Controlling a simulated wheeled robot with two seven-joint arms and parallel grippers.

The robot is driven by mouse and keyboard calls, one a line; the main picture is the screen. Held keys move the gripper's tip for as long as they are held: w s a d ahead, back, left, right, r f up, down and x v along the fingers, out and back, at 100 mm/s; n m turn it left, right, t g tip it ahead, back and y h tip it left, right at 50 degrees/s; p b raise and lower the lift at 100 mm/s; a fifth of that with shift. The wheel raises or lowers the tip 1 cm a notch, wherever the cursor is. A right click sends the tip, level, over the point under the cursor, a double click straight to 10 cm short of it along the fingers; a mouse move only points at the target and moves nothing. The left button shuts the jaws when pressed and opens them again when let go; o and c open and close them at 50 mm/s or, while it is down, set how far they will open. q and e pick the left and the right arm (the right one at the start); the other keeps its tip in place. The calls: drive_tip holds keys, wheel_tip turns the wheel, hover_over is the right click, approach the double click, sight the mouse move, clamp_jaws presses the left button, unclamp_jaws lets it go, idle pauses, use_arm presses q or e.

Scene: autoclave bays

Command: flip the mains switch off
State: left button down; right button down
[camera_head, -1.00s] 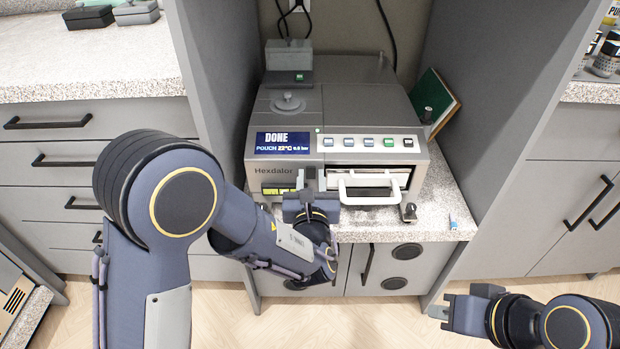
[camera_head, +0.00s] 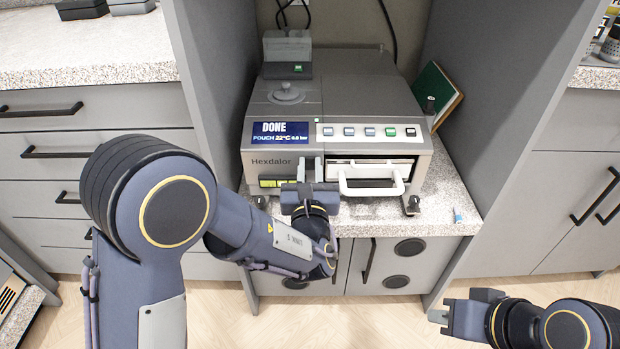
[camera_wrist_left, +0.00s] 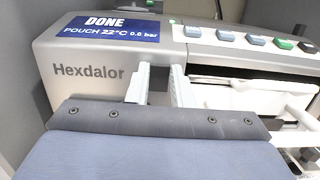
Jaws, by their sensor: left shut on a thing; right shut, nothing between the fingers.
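The grey Hexdalor autoclave (camera_head: 340,100) stands in the bay, its screen (camera_head: 280,133) lit with DONE, POUCH 22°C, 0.0 bar. The screen also shows in the left wrist view (camera_wrist_left: 108,28). My left gripper (camera_head: 311,168) is at its front, between the Hexdalor label and the white drawer handle (camera_head: 371,178). In the left wrist view its fingers (camera_wrist_left: 160,85) straddle a small grey part, mostly hidden; I cannot tell whether it is the mains switch. My right gripper (camera_head: 440,316) is shut and empty at the lower right.
A row of buttons (camera_head: 370,132) runs above the drawer. A green board (camera_head: 437,92) leans on the right bay wall (camera_head: 510,110). A small blue item (camera_head: 458,214) lies on the speckled counter (camera_head: 440,228). Cupboard doors are below; floor is free in front.

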use_arm(q)
drive_tip(key=f+t+b, duration=0.1)
drive_tip(key=b, duration=0.3)
drive_tip(key=shift+f+t, duration=0.1)
drive_tip(key=shift+t, duration=0.3)
drive_tip(key=shift+t+b, duration=0.3)
drive_tip(key=shift+b, duration=0.2)
drive_tip(key=shift+r, duration=0.25)
use_arm(e)
wheel_tip(320, 180, down, 7)
drive_tip(key=shift+r, duration=0.25)
use_arm(q)
drive_tip(key=c, duration=1.6)
unclamp_jaws()
drive_tip(key=shift+o, duration=0.2)
drive_tip(key=shift+s, duration=0.1)
drive_tip(key=p+v, duration=0.1)
drive_tip(key=v, duration=0.6)
drive_tip(key=shift+s, duration=0.4)
use_arm(e)
drive_tip(key=shift+r, duration=0.65)
